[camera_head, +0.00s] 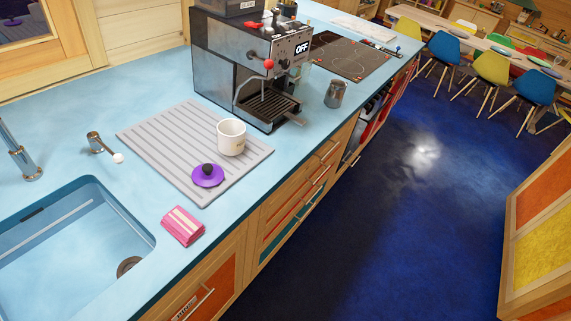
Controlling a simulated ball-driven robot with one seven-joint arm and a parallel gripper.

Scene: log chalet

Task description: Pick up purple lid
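The purple lid (208,178) is a small round disc with a dark knob on top. It lies on the grey ribbed mat (160,132) on the blue counter, near the mat's front edge. A white mug (231,138) stands on the mat just behind and to the right of the lid, close to it. My gripper does not show in this view.
A pink folded cloth (183,226) and a sink (70,250) lie nearer on the counter. A coffee machine (232,65) and a metal pitcher (335,94) stand beyond the mug. Blue floor (400,210) is open in front of the counter.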

